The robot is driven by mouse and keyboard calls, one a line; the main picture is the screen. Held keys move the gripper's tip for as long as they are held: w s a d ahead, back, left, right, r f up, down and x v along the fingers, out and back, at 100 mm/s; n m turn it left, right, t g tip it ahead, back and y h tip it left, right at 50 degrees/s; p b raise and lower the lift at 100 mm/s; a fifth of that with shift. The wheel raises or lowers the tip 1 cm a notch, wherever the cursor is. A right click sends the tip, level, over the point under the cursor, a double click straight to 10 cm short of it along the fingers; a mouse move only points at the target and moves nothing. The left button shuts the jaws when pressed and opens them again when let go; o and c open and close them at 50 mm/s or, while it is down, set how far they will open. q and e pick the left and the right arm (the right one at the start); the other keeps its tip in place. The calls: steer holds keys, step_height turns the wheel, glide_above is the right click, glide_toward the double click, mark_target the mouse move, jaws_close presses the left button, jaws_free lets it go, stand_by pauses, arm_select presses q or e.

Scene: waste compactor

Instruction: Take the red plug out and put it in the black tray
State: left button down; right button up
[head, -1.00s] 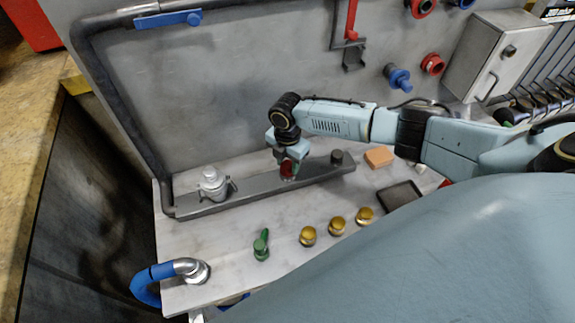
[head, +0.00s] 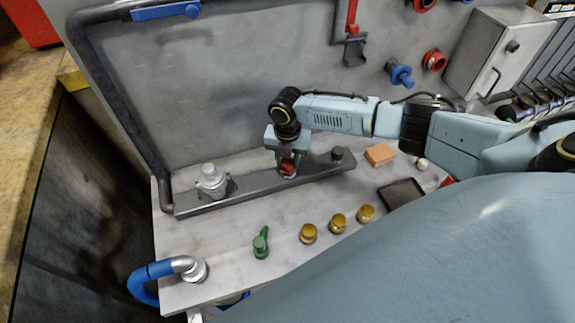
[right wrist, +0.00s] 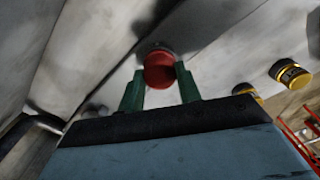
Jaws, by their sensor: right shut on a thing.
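The red plug (head: 288,167) is at the middle of the dark grey bar (head: 245,186) on the marble table. My right gripper (head: 287,163) points down over it with its jaws shut on it. In the right wrist view the red plug (right wrist: 159,69) shows between the tips of the green fingers (right wrist: 160,90), in front of a grey round seat. Whether the plug is still seated in the bar I cannot tell. The black tray (head: 401,195) lies on the table to the right and looks empty. My left gripper is not in view.
An orange sponge-like block (head: 380,154) lies behind the tray. Several brass knobs (head: 338,223) and a green valve handle (head: 261,243) stand along the front. A silver canister (head: 212,181) stands on the bar's left end, and a dark knob (head: 337,154) on its right end.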

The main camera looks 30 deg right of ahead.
steer(key=n+b, duration=0.1)
steer(key=n, duration=0.3)
steer(key=shift+n, duration=0.6)
steer(key=shift+n+b, duration=0.5)
steer(key=shift+n, duration=0.3)
steer(key=n, duration=0.3)
steer(key=shift+b, duration=0.35)
steer(key=shift+n, duration=0.3)
